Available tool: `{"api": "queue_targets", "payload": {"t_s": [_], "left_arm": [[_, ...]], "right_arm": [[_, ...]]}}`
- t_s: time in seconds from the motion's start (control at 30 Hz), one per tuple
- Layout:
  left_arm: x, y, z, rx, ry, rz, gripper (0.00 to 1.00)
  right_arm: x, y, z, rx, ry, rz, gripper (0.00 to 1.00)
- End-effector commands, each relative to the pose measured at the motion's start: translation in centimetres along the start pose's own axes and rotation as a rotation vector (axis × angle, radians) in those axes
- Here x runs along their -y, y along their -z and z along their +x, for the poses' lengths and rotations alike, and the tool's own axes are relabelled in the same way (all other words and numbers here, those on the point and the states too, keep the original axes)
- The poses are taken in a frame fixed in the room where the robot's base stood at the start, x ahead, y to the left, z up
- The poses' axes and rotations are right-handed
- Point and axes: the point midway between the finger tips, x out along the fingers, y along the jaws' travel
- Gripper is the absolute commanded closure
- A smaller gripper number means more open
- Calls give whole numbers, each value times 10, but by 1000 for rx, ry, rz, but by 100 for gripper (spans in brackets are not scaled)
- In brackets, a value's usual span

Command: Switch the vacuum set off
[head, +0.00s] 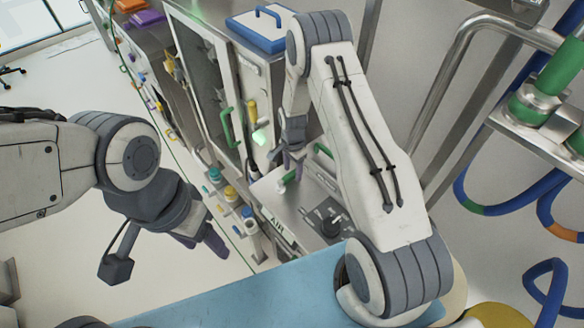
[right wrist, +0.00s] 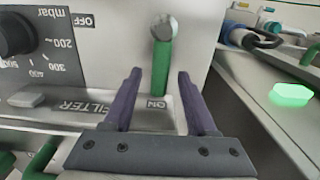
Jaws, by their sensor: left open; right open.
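The vacuum set panel (right wrist: 95,65) fills much of the right wrist view. It carries a black dial marked mbar (right wrist: 14,34) and the words ON, OFF and FILTER, seen upside down. A green lever (right wrist: 162,68) with a round metal pivot points at the ON mark. My right gripper (right wrist: 158,85) is open, with one purple finger on each side of the lever; I cannot tell whether either touches it. In the head view my right gripper (head: 291,160) is partly hidden by its arm. My left gripper (head: 206,240) is open and empty at the lower left.
A glowing green lamp (right wrist: 291,94) is right of the panel. A light blue surface (head: 240,300) lies in front. Metal rails (head: 490,70) are at right.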

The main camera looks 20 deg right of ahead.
Motion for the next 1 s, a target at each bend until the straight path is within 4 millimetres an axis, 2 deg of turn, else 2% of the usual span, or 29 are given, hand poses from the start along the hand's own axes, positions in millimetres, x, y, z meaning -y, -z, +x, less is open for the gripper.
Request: {"api": "queue_targets", "payload": {"t_s": [0.33, 0.37, 0.4, 0.5, 1.0], "left_arm": [[0, 0, -1, 0, 0, 0, 39], [0, 0, -1, 0, 0, 0, 39], [0, 0, -1, 0, 0, 0, 39], [0, 0, -1, 0, 0, 0, 39], [0, 0, -2, 0, 0, 0, 39]], "right_arm": [[1, 0, 5, -1, 1, -1, 43], [1, 0, 5, -1, 1, -1, 50], [1, 0, 5, -1, 1, -1, 65], [1, 0, 5, 0, 1, -1, 100], [1, -1, 5, 0, 1, -2, 100]]}}
